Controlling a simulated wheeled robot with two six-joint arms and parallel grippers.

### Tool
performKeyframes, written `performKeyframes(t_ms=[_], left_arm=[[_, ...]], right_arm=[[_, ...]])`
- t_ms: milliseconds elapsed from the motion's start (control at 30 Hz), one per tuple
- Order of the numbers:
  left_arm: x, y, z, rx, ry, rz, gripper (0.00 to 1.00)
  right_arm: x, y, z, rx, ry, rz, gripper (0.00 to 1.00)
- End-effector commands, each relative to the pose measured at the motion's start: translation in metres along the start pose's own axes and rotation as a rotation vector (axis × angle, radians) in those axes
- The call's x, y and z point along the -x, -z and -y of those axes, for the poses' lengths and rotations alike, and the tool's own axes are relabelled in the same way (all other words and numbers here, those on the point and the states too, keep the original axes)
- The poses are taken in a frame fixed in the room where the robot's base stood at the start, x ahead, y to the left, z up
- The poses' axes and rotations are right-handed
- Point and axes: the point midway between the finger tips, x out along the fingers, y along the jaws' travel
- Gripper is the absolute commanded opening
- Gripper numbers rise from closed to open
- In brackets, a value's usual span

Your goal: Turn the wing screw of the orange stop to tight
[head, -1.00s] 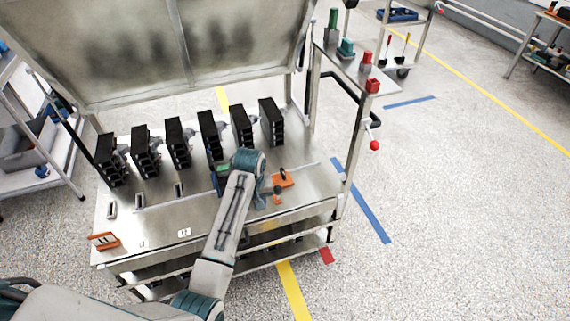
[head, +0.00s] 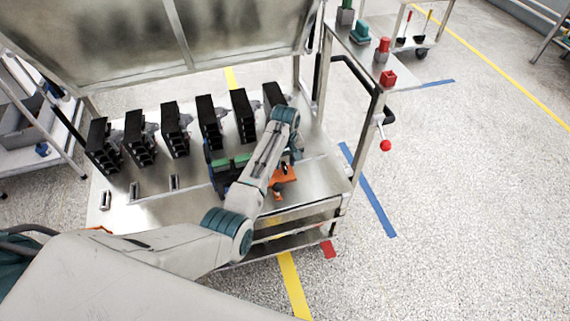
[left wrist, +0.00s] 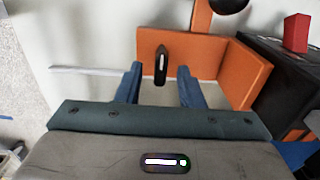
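The orange stop (head: 284,174) sits on the right part of the metal cart top, partly hidden by my left arm in the head view. In the left wrist view its orange walls (left wrist: 245,72) form an angled bracket. The black wing screw (left wrist: 161,64) stands at its near wall, its wing lengthwise in the picture. My left gripper (left wrist: 159,80) is open, with its two blue fingers apart on either side of the wing screw. Gaps show between the fingers and the screw. In the head view the left fingertips are hard to make out. My right gripper is not in view.
Several black breaker blocks (head: 170,130) stand in a row behind. A dark fixture with green pieces (head: 241,160) is left of the stop. A raised metal panel (head: 120,40) closes off the back. A red ball knob (head: 385,145) sticks out at the cart's right.

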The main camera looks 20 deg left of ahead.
Motion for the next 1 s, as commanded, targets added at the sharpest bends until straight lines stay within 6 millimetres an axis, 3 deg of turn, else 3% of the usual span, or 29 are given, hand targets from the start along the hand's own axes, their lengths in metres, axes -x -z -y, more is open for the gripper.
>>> performKeyframes(t_ms=[200,467,500,667,1000], left_arm=[[-0.018,0.0,0.0,0.0,0.0,0.0,0.35],[-0.02,0.0,0.0,0.0,-0.001,-0.001,0.35],[-0.02,0.0,0.0,0.0,-0.001,-0.001,0.33],[-0.019,0.0,0.0,0.0,-0.001,-0.001,0.01],[-0.018,0.0,0.0,-0.023,-0.001,-0.001,0.0]], right_arm=[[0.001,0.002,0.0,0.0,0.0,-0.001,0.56],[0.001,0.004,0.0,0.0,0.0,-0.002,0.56],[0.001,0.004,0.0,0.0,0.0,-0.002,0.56],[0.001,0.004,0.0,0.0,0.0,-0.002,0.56],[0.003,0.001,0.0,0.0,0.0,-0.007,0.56]])
